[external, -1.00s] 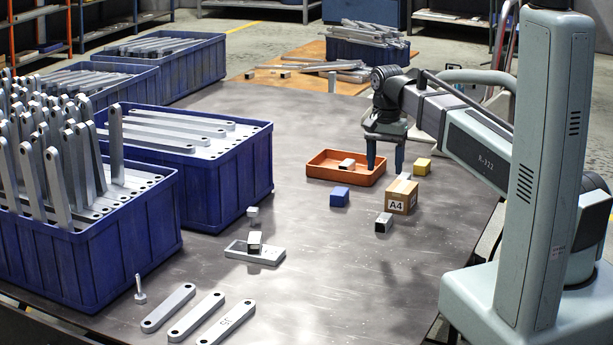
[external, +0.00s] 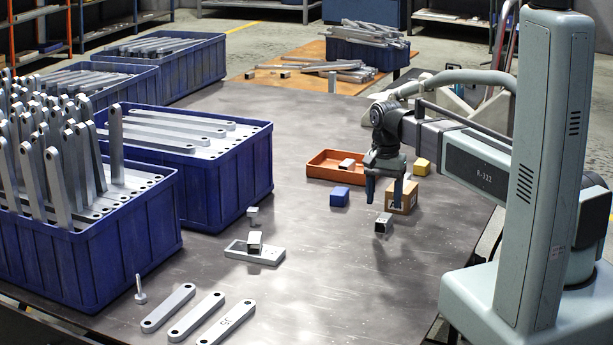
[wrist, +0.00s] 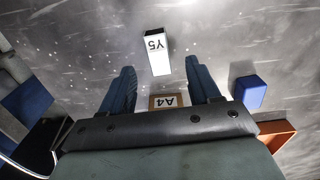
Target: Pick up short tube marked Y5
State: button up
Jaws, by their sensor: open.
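The short tube marked Y5 (wrist: 157,52) lies on the grey table with its white marked face showing in the wrist view. In the external view the tube (external: 383,223) sits in front of the cardboard box; its marking cannot be read there. My gripper (external: 384,193) is open and empty, above the table near the box and the tube. In the wrist view the tube shows between and beyond the two fingertips of my gripper (wrist: 161,66). It appears clear of both fingers.
The cardboard box marked A4 (wrist: 167,101) is close by, partly hidden behind my gripper. A blue block (external: 340,196), yellow block (external: 421,166) and orange tray (external: 324,171) holding another tube (external: 346,164) are near. A grey tray (external: 269,256) carries another tube (external: 254,239).

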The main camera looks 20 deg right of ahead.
aim_at(384, 217)
jog(key=shift+d+f, duration=0.15)
jog(key=shift+f, duration=2.25)
grip_shut()
jog(key=shift+r, duration=0.1)
